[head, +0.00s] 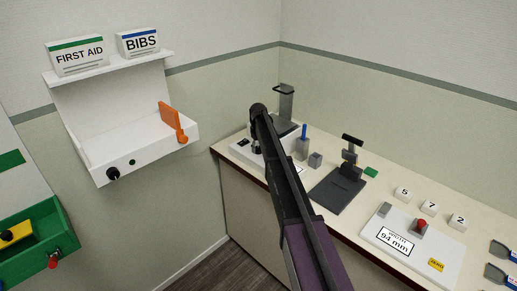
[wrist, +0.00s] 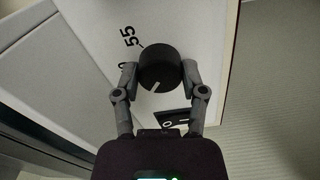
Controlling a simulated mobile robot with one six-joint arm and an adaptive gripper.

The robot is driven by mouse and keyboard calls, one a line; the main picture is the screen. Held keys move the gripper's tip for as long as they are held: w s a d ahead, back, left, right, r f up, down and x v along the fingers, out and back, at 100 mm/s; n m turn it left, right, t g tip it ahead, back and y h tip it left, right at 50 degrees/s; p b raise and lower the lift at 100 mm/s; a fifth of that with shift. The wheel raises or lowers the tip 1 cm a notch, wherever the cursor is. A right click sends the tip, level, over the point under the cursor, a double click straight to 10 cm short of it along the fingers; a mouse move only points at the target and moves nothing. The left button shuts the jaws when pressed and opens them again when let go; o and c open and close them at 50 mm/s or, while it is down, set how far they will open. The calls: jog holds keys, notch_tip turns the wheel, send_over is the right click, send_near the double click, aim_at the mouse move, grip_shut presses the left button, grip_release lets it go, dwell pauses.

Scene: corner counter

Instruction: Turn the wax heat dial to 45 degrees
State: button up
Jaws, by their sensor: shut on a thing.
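The wax heat dial (wrist: 160,66) is a round black knob with a white pointer line on a white panel (wrist: 205,25). My gripper (wrist: 159,73) is shut on it, one finger on each side. The pointer line points down and slightly left in the wrist view, away from the printed 55 (wrist: 129,37). Another figure ending in 0 is partly hidden by the left finger. No 45 mark is visible. In the head view my gripper (head: 256,147) is over the white unit (head: 243,152) at the counter's left end; the dial is hidden there.
On the counter, a grey block (head: 315,159), a blue-handled holder (head: 302,147) and a dark stand (head: 340,188) stand right of my arm. A white wall shelf (head: 120,143) is at left.

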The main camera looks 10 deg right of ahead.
jog(key=shift+n, duration=1.1)
jog(key=o, duration=1.1)
jog(key=shift+o, duration=0.2)
jog(key=shift+m, duration=0.3)
